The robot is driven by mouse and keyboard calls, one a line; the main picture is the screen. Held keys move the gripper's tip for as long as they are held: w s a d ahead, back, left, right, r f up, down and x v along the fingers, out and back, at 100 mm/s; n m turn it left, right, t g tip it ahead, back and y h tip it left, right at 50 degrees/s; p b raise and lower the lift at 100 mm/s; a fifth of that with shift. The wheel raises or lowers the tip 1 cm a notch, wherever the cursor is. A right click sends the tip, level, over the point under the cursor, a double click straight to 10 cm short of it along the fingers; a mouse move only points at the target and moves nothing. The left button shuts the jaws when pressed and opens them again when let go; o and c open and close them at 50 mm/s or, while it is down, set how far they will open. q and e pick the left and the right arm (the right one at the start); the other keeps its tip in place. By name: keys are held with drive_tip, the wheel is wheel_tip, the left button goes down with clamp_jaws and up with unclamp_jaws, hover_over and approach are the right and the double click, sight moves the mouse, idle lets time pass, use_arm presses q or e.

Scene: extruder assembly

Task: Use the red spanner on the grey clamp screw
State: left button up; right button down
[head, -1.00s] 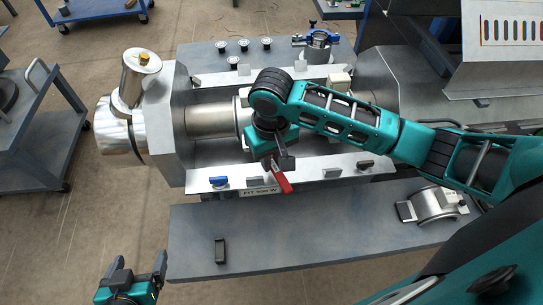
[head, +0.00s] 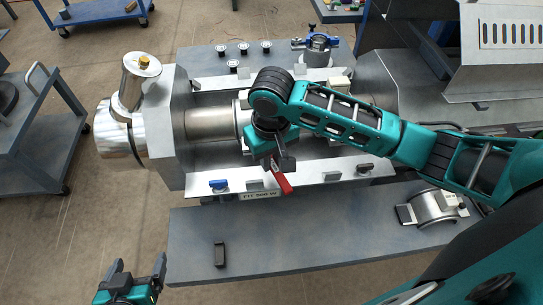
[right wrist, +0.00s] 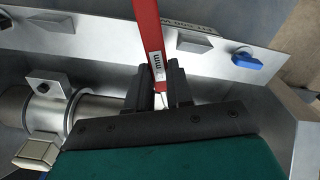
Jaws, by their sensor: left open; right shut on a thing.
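The red spanner (head: 283,184) is held by my right gripper (head: 284,163) over the front of the steel extruder (head: 214,122). In the right wrist view the spanner (right wrist: 149,40) runs up from between the shut fingers (right wrist: 154,88), with "mm" lettering on its handle. Its working end is hidden behind the gripper. A grey clamp band with a holed tab (right wrist: 42,86) sits around the barrel, left of the fingers in that view. I cannot tell whether the spanner touches a clamp screw. My left gripper (head: 138,266) is open and empty at the lower left, over the floor.
A grey bench (head: 320,243) runs along the front, with a small black block (head: 219,255) and a half-round metal cover (head: 434,206) on it. A blue-handled knob (head: 218,185) is on the front rail. My right arm covers much of the barrel. A grey cart (head: 35,145) stands at left.

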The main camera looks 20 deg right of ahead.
drive_tip(key=w+d+r, duration=0.2)
drive_tip(key=d+r, duration=0.1)
drive_tip(key=r, duration=0.8)
drive_tip(key=shift+g, duration=0.4)
drive_tip(key=a+f, duration=0.1)
drive_tip(key=f, duration=0.2)
drive_tip(key=s+f, duration=0.1)
drive_tip(key=f, duration=0.2)
drive_tip(key=a+f, duration=0.1)
drive_tip(key=f, duration=0.3)
drive_tip(key=shift+s+a, duration=0.35)
drive_tip(key=shift+f, duration=0.25)
drive_tip(key=shift+f, duration=0.85)
drive_tip(key=a+m, duration=0.2)
drive_tip(key=shift+a+m, duration=0.4)
drive_tip(key=a+m, duration=0.2)
drive_tip(key=m, duration=0.1)
drive_tip(key=shift+w, duration=0.4)
drive_tip(key=shift+s+d, duration=0.1)
drive_tip(key=shift+d, duration=0.05)
drive_tip(key=shift+r+n, duration=0.3)
drive_tip(key=shift+r, duration=0.35)
